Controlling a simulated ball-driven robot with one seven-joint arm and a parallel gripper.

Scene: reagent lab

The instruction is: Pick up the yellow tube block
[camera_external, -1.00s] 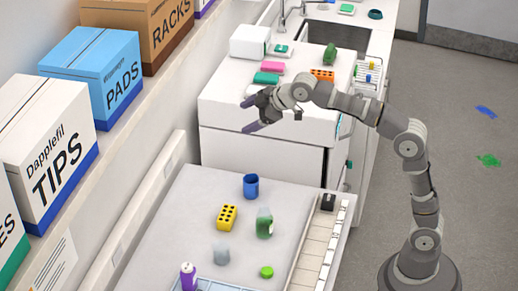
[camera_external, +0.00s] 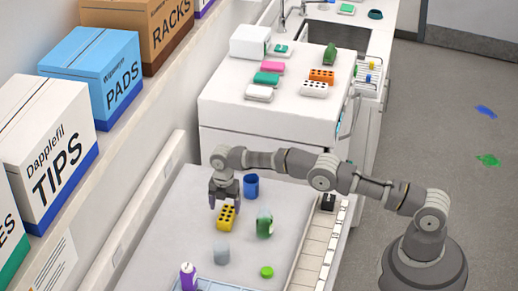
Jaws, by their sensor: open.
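The yellow tube block (camera_external: 226,219) lies on the light grey bench top, its dark holes facing up. Nothing is held. Part of the block's far end is hidden by the fingers.
A blue cup (camera_external: 251,187) stands right beside my gripper. A green bottle (camera_external: 264,224) is right of the block, a grey object (camera_external: 221,253) nearer, a green cap (camera_external: 267,272) and a purple-and-white bottle (camera_external: 188,275) at the front. The wall shelf (camera_external: 110,150) borders the left.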

